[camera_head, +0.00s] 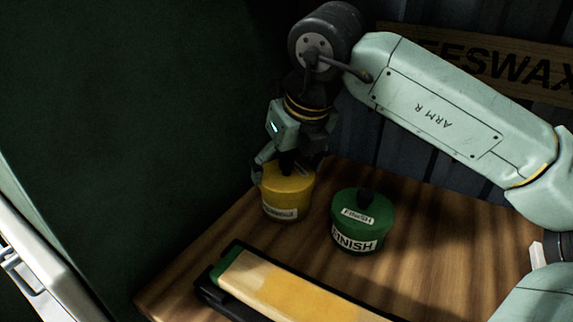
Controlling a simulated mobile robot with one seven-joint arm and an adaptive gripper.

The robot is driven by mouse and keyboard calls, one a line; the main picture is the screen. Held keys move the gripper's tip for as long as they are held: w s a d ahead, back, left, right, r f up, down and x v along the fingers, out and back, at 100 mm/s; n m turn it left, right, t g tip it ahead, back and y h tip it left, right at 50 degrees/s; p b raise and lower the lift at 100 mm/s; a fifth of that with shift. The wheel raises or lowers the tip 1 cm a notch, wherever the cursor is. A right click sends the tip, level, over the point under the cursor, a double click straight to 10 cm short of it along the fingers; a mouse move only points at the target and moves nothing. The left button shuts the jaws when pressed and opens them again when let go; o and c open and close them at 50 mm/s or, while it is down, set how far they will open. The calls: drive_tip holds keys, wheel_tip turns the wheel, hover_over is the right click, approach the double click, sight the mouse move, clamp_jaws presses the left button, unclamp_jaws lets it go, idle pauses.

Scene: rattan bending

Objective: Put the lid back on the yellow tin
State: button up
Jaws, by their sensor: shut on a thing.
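The yellow tin (287,207) stands upright at the back left of the wooden bench, with a pale label low on its front. Its yellow lid (289,182) is at the tin's top, in line with it. I see no clear gap between them, but cannot tell whether the lid is fully seated. My gripper (288,166) points down right above the tin and is shut on the lid's dark knob, which the fingers partly hide.
A green tin (352,234) marked FINISH, with its dark-knobbed lid on, stands close to the right. A long yellow block with a green end (290,288) lies in a dark holder in front. A dark green wall (120,110) rises at left; bare bench (440,250) lies right.

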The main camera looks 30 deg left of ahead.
drive_tip(key=o, duration=1)
drive_tip(key=shift+r+p, duration=2.35)
drive_tip(key=shift+r, duration=1.2)
clamp_jaws()
drive_tip(key=shift+f, duration=0.15)
drive_tip(key=shift+f+b, duration=1.7)
drive_tip(key=shift+f, duration=0.15)
